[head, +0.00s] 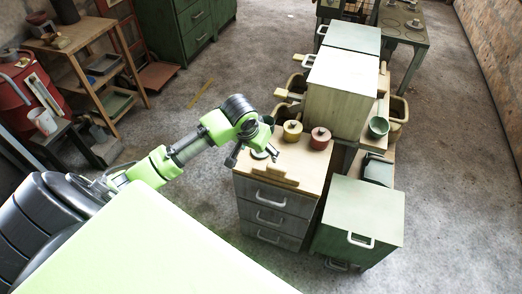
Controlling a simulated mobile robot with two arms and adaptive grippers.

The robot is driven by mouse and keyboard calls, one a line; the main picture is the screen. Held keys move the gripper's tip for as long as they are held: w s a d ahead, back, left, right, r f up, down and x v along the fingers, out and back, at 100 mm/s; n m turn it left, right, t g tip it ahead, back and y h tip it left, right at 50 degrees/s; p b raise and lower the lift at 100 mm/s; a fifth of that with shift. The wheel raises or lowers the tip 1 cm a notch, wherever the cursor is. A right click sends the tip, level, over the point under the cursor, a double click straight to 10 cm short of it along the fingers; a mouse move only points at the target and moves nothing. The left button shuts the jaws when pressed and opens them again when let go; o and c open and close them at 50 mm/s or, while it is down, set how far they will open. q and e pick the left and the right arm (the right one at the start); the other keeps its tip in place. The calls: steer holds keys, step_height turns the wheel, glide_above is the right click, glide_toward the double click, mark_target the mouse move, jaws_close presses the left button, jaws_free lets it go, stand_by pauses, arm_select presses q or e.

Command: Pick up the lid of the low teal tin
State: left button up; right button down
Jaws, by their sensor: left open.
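My left gripper (253,154) is open, its dark fingers spread low over the wooden top of the grey drawer cabinet. A small patch of teal (259,155) shows between and under the fingers; it looks like the low teal tin, but the gripper hides most of it. I cannot tell its lid from its body, or whether the fingers touch it. My right gripper is not in view.
Wooden pieces (270,174) lie at the front of the cabinet top (311,171).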

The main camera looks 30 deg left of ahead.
arm_select(q)
steer(key=w+a+r+n, duration=0.1)
steer(key=w+a+r, duration=0.2)
steer(key=a, duration=0.1)
glide_above(257, 153)
step_height(257, 153, down, 8)
steer(key=shift+r+b, duration=0.15)
steer(key=shift+b, duration=0.2)
steer(key=shift+d+x, duration=0.1)
steer(key=shift+x, duration=1.25)
steer(key=shift+d+x, duration=0.15)
steer(key=shift+x, duration=1.2)
steer(key=shift+w+r, duration=0.1)
steer(key=shift+w, duration=0.05)
steer(key=c, duration=0.9)
